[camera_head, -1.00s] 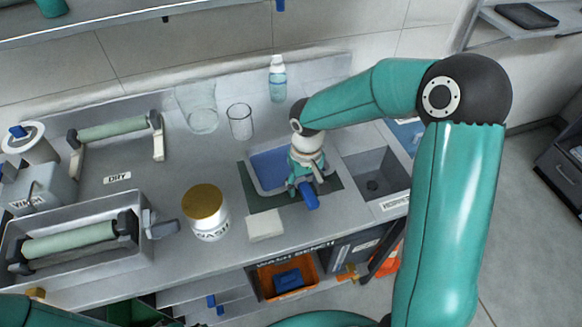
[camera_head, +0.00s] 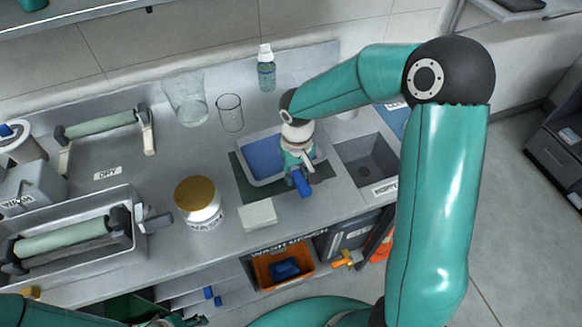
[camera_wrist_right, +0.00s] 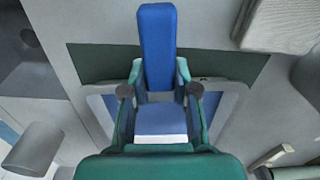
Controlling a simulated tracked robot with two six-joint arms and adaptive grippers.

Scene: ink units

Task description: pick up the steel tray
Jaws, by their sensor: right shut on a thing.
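The steel tray (camera_head: 241,163) has a pale rim and a blue inside. It is at the bench's right part, over a dark green mat (camera_head: 240,186); I cannot tell whether it touches the mat. My right gripper (camera_head: 300,180) is at the tray's near right side, shut on its near edge, and hides part of it. In the right wrist view the gripper (camera_wrist_right: 158,92) has one blue finger outside the near rim, and the tray's rim (camera_wrist_right: 232,100) shows on both sides of it. My left gripper is not in view.
A gold-lidded jar (camera_head: 200,215) and a white block (camera_head: 258,215) stand left and in front. A glass beaker (camera_head: 230,113), a larger beaker (camera_head: 187,100) and a spray bottle (camera_head: 266,72) are behind.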

